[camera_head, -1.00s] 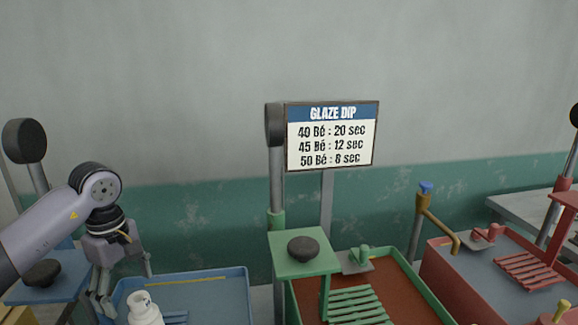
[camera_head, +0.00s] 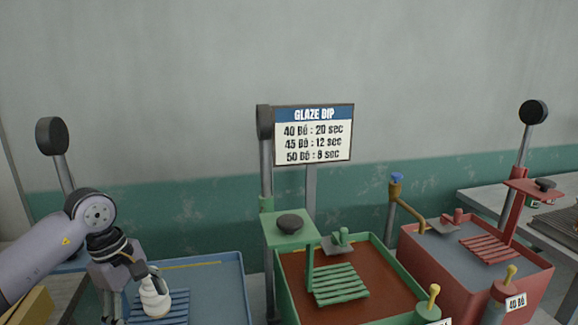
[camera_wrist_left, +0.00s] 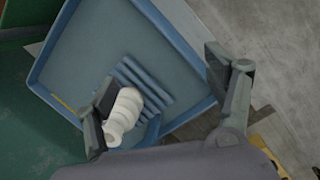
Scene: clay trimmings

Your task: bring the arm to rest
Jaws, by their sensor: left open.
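My left gripper (camera_head: 128,300) hangs over the left part of the blue tray (camera_head: 240,290) in the head view. In the left wrist view its two fingers stand wide apart (camera_wrist_left: 162,80), with nothing between them that they grip. A white bottle-like vessel (camera_head: 155,300) stands at the blue slatted rack (camera_head: 178,305), close to one finger. In the left wrist view the vessel (camera_wrist_left: 124,115) shows beside the left finger; whether they touch I cannot tell. My right gripper is not in view.
A green tray (camera_head: 420,295) with a slatted rack and a green post stands to the right. A red tray (camera_head: 535,280) stands farther right. A Glaze Dip sign (camera_head: 313,135) and tall posts rise behind. The space above the trays is mostly clear.

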